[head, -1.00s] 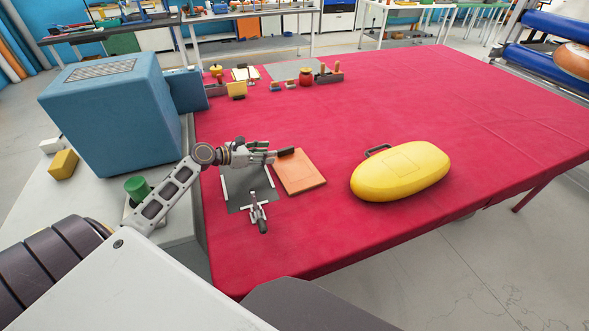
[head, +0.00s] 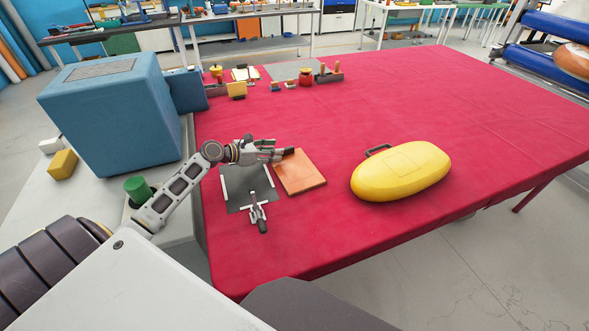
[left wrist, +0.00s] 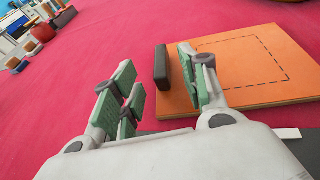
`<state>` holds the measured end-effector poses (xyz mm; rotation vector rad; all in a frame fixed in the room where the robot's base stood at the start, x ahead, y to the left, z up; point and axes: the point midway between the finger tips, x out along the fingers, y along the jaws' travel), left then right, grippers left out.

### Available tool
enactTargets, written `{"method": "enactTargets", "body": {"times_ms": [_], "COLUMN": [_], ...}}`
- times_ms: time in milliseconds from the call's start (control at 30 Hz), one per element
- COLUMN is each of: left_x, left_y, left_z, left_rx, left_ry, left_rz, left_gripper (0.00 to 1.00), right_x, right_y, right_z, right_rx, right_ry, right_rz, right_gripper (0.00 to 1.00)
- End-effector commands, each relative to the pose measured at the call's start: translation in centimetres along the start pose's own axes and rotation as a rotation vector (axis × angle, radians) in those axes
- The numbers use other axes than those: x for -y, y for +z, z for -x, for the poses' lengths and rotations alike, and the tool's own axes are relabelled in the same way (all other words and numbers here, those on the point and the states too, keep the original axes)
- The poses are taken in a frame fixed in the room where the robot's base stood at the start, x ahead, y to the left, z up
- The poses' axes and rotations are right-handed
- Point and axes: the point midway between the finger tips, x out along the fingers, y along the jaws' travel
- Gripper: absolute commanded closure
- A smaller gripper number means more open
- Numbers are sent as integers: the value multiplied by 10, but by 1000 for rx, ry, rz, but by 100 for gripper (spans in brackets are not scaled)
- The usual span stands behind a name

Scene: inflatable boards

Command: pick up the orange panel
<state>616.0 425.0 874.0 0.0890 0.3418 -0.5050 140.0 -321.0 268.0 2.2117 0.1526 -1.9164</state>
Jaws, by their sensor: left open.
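The orange panel (head: 303,177) lies flat on the red-covered table, right of a dark mat. A dashed outline shows on it in the left wrist view (left wrist: 248,62). A black block like a handle (left wrist: 161,68) stands at the panel's edge; in the head view (head: 289,152) it is partly hidden by my fingers. My left gripper (head: 276,151) is open at the panel's far left corner. In the left wrist view the gripper (left wrist: 157,86) has the black block between its spread fingers' lines, a little ahead. One finger overlaps the panel in the picture. My right gripper is out of view.
A dark mat (head: 235,183) with a small grey tool (head: 258,213) lies left of the panel. A yellow oval case (head: 402,171) sits to the right. A blue box (head: 112,115) stands left of the table. The table's right side is clear.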

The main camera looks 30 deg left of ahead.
Motion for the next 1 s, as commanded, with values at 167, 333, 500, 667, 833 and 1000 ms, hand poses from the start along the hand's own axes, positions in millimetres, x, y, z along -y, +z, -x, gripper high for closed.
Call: {"method": "enactTargets", "body": {"times_ms": [167, 333, 500, 667, 833, 1000], "left_x": [-1, -1, -1, -1, -1, -1], "left_y": [1, 0, 1, 1, 1, 0], "left_z": [-14, -24, -28, -28, -28, -28], "left_rx": [0, -1, 0, -1, -1, -1], "left_ry": [0, 1, 0, 0, 0, 0], "left_rz": [0, 0, 0, 0, 0, 0], "left_gripper": [56, 56, 56, 56, 56, 64], "right_x": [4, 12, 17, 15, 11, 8], "right_y": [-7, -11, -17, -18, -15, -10], "right_z": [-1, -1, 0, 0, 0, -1], "right_rx": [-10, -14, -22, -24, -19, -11], "right_ry": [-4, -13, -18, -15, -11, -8], "right_rz": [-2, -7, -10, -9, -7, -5], "right_gripper": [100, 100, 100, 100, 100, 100]}}
